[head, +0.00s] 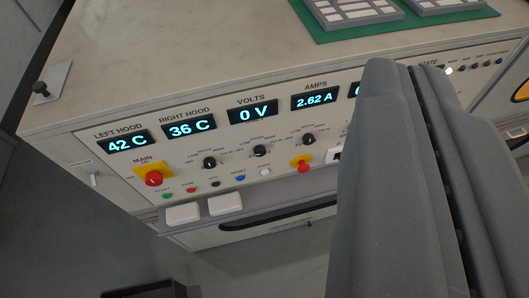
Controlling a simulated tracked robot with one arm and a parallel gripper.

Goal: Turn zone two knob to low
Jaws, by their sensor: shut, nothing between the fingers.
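Three black rotary knobs sit in a row on the white front panel (110,172): a left knob (209,162), a middle knob (260,151) and a right knob (308,139). Small words such as OFF, LOW and HIGH are printed around them. Zone names are too small to read, so the middle one being zone two is not certain. Pointer directions are also unclear. My gripper (408,72) is large in the right of the view, shut and empty. It appears nearer the camera than the panel, right of the knobs, and hides part of the panel.
Displays above the knobs read 42 C, 36 C, 0 V and 2.62 A. A red MAIN switch (153,179) on yellow is at left. A red-and-yellow control (302,165) and small coloured buttons sit below the knobs. A green mat (322,34) lies on the bench top.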

